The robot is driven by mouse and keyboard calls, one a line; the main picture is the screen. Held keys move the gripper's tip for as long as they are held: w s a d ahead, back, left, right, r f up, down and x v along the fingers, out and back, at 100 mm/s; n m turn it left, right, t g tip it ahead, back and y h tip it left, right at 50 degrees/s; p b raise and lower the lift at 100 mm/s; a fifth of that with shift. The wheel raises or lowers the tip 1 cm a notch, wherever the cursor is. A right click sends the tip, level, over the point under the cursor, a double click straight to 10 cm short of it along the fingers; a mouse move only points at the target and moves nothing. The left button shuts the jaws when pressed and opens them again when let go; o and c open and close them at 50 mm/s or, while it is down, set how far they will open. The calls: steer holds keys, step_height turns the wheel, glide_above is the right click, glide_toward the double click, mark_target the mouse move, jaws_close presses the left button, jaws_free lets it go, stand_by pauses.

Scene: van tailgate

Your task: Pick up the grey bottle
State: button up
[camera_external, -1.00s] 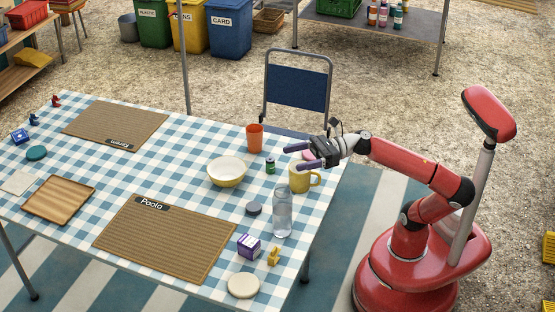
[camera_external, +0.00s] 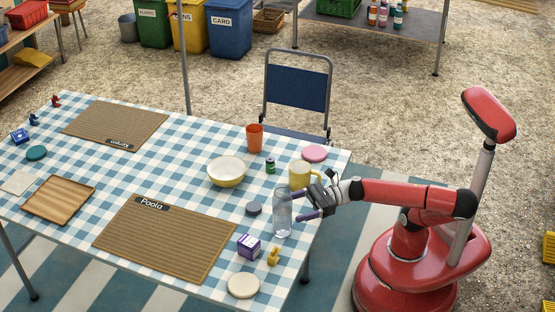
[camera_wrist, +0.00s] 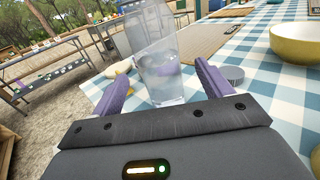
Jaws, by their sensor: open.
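The grey bottle (camera_external: 281,217) is see-through and stands upright near the right edge of the checked table. In the wrist view the bottle (camera_wrist: 158,62) shows between my two purple fingers, its upper part leaning in the picture. My gripper (camera_external: 296,207) is open at the bottle's right side, fingers pointing left at it. In the wrist view my gripper (camera_wrist: 163,78) has a finger on each side of the bottle, with no clear contact.
A yellow mug (camera_external: 299,173) stands just behind my gripper. A grey round lid (camera_external: 253,209) lies left of the bottle. A purple box (camera_external: 248,246) and a yellow figure (camera_external: 273,257) are in front. A bowl (camera_external: 226,172) is further left.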

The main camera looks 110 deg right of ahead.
mark_target(282, 211)
steer(key=w, duration=0.5)
steer(key=shift+w+r, duration=0.1)
steer(key=shift+r, duration=0.05)
steer(key=shift+c, duration=0.5)
steer(key=c, duration=1.2)
